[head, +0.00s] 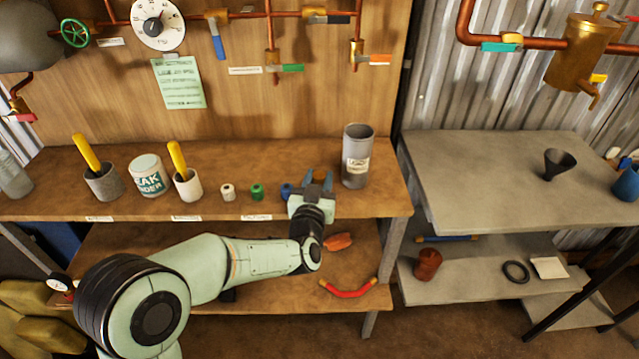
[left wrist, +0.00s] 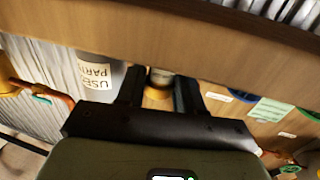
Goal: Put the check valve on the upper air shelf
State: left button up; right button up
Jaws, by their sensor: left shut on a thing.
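My left gripper (head: 316,182) is at the right part of the wooden bench, just left of the grey used-parts can. It is shut on a small pale and brass-coloured piece, which I take to be the check valve (left wrist: 160,78); it shows between the dark fingers in the left wrist view and is mostly hidden in the head view. No shelf has a readable air label; the grey stand at right has an upper top (head: 480,170) and a lower shelf (head: 465,286). My right gripper is not in view.
The grey can (head: 356,160) stands close right of the gripper; blue (head: 286,191), green (head: 257,192) and white (head: 228,192) rolls stand left. The upper grey top holds a funnel (head: 559,163) and blue container (head: 628,184); its left part is clear. A red-brown jar (head: 427,264) stands below.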

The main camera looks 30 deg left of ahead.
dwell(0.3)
pick_arm(q)
jog(key=shift+f, duration=0.15)
jog(key=o, duration=1.1)
